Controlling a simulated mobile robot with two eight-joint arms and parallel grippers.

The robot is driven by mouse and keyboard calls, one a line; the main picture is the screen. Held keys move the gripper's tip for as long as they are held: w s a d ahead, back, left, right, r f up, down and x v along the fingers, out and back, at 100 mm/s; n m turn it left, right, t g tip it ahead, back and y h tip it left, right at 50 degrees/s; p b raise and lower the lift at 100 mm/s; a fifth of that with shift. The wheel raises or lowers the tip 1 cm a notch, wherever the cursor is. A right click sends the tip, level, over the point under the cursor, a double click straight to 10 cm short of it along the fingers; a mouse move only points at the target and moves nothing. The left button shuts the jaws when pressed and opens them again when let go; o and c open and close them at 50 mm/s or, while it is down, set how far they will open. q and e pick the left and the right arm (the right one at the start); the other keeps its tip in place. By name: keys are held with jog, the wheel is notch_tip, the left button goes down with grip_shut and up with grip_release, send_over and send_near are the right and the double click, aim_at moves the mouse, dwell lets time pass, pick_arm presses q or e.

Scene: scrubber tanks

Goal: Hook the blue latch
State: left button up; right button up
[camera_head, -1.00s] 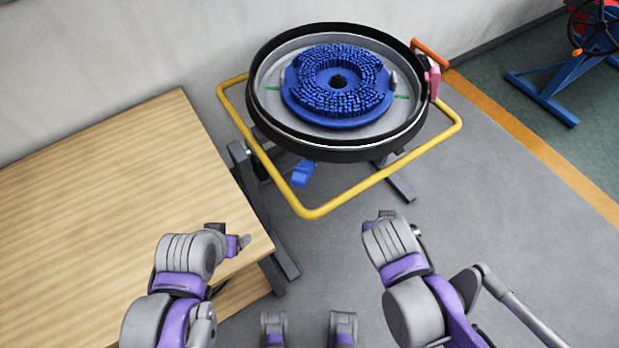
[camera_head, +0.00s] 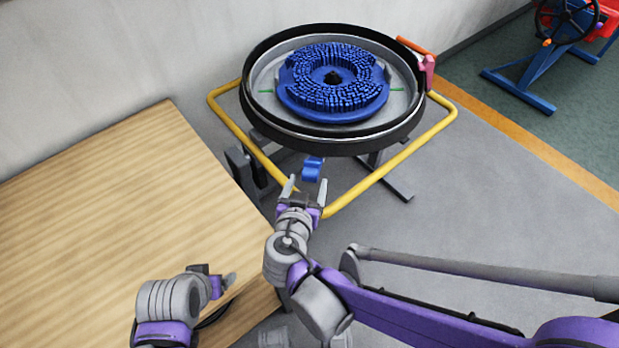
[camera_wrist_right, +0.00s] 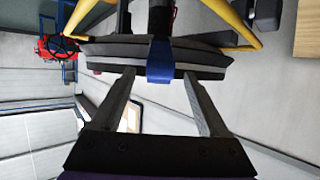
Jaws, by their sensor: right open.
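The blue latch (camera_head: 313,168) hangs at the near edge of the round black-rimmed tank (camera_head: 256,116). In the right wrist view the blue latch (camera_wrist_right: 160,62) lies across the tank rim, in line with the gap between my fingers. My right gripper (camera_head: 306,187) is open just in front of the latch; the fingers of the right gripper (camera_wrist_right: 159,78) stand apart on either side of it, with nothing clearly gripped. My left gripper (camera_head: 215,280) is by the table's right edge, and its jaws cannot be made out.
A yellow tube frame (camera_head: 388,168) surrounds the tank. A blue brush disc (camera_head: 300,101) lies inside it. A pink latch (camera_head: 427,72) and an orange handle (camera_head: 415,46) sit at its right. A wooden table (camera_head: 90,210) is at left.

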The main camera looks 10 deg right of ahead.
aim_at(309, 179)
jog(key=shift+x, duration=1.7)
grip_shut()
